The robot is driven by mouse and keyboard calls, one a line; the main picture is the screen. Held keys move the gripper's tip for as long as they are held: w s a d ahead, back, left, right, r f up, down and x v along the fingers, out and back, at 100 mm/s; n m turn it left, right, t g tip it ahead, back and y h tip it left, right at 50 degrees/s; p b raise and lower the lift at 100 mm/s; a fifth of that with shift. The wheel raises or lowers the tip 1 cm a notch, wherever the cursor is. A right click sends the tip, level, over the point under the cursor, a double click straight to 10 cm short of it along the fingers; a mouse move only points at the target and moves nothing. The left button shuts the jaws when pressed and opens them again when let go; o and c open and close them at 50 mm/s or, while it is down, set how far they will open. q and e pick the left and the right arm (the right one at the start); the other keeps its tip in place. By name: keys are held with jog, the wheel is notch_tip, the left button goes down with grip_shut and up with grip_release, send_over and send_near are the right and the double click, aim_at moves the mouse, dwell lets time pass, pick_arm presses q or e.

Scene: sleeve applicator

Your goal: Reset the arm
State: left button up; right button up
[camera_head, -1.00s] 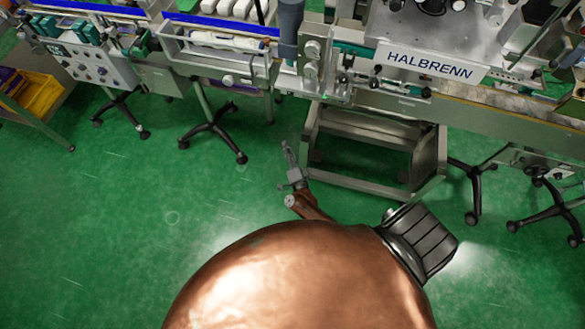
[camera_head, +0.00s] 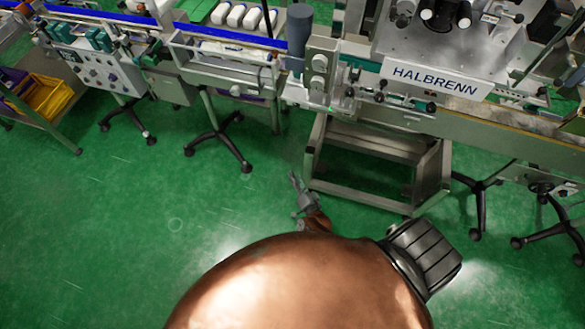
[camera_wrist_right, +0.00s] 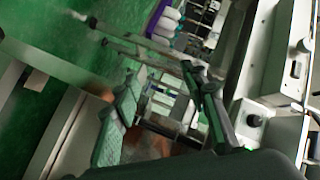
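My right gripper (camera_head: 295,178) shows small in the head view, just past the front edge of my copper-coloured body. It is over the green floor, to the left of the metal stand under the HALBRENN machine. In the right wrist view its two fingers (camera_wrist_right: 163,80) are spread apart, with background visible between them and nothing held. The right forearm is mostly hidden behind my body. My left gripper is in neither view.
The HALBRENN machine (camera_head: 436,80) and its conveyor line run across the back. Its metal stand (camera_head: 378,195) is close to the right gripper. A yellow crate (camera_head: 45,95) sits far left. Green floor (camera_head: 130,220) is open at left.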

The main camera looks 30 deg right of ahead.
jog(key=s+a+f+n+g+y, duration=0.15)
jog(key=s+f+n+g, duration=0.3)
jog(key=s+f, duration=0.7)
jog(key=s+f+n+g+y, duration=0.25)
jog(key=s+f+n, duration=0.4)
jog(key=s, duration=0.75)
jog(key=s+d+f+n+g, duration=0.1)
jog(key=s+f+g, duration=0.3)
jog(key=s, duration=1)
jog(key=s+f+n+g+h, duration=0.1)
jog(key=s+f+n+g, duration=0.1)
jog(key=s, duration=1.2)
notch_tip(320, 180, down, 2)
jog(key=shift+d+f+n+g+p, duration=0.1)
jog(key=shift+d+n+g+p, duration=0.35)
jog(key=shift+g, duration=0.45)
